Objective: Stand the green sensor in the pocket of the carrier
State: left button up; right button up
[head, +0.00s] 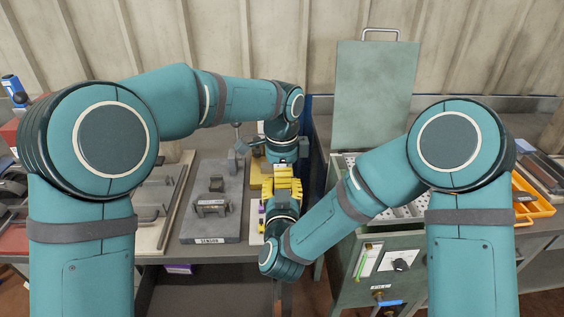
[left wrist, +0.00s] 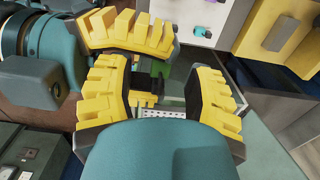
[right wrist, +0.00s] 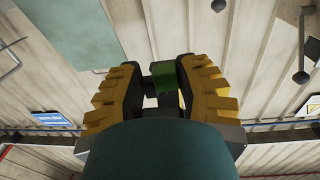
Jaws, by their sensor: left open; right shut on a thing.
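The green sensor (right wrist: 163,76) shows as a green and dark piece between the fingers of my right gripper (right wrist: 162,90), which is shut on it. In the left wrist view part of the sensor (left wrist: 158,68) shows beyond my open left gripper (left wrist: 160,92), partly hidden by yellow fingers. In the head view my left gripper (head: 283,170) and right gripper (head: 283,190) face each other closely, and the sensor is hidden there. I cannot tell whether the left fingers touch it. A yellow block with a grey raised piece (left wrist: 285,32) may be the carrier; its pocket cannot be made out.
A grey plate (head: 190,228) labelled SENSOR bears dark metal parts, left of the grippers. A white board (left wrist: 197,40) with small coloured pieces lies beside the yellow block. A green cabinet with a raised lid (head: 375,95) stands to the right. An orange tray (head: 535,207) lies at far right.

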pick_arm(q)
jog(key=shift+f, duration=0.8)
jog(key=shift+o, duration=0.2)
grip_shut()
jog(key=shift+d, duration=0.1)
pick_arm(e)
jog(key=o, duration=1.1)
jog(key=shift+a, duration=0.1)
jog(key=shift+o, duration=0.2)
